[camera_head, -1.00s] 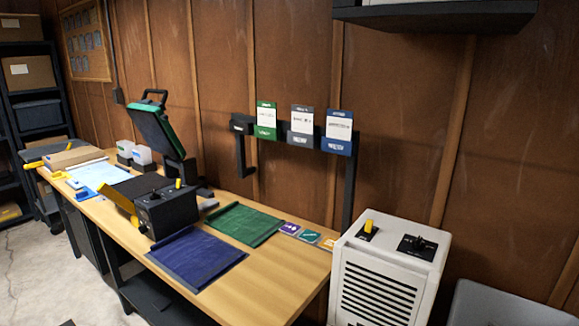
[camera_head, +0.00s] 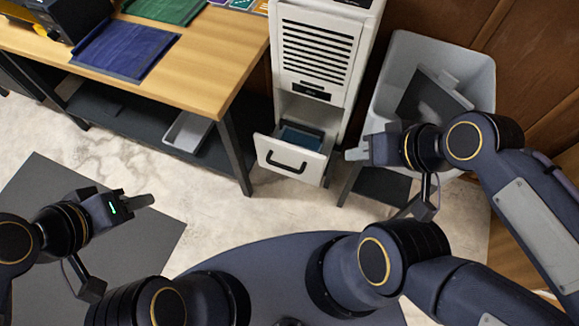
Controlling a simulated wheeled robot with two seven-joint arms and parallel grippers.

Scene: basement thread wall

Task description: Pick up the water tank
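The water tank (camera_head: 285,161) is a white-fronted bin with a black handle, low in the white dehumidifier (camera_head: 318,50). It sticks out of the opening at the unit's base, and its open top shows blue inside. My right gripper (camera_head: 358,154) is just right of the tank, apparently apart from it, and looks empty. My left gripper (camera_head: 140,202) is over the floor, well left of the tank, and looks empty. Both grippers are seen from the side, so finger gaps are hidden.
A wooden workbench (camera_head: 210,75) with a dark lower shelf stands left of the dehumidifier, its leg near the tank. A grey basin (camera_head: 480,80) holding a dark panel is on the right, behind my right arm. A dark mat (camera_head: 140,240) lies on the floor.

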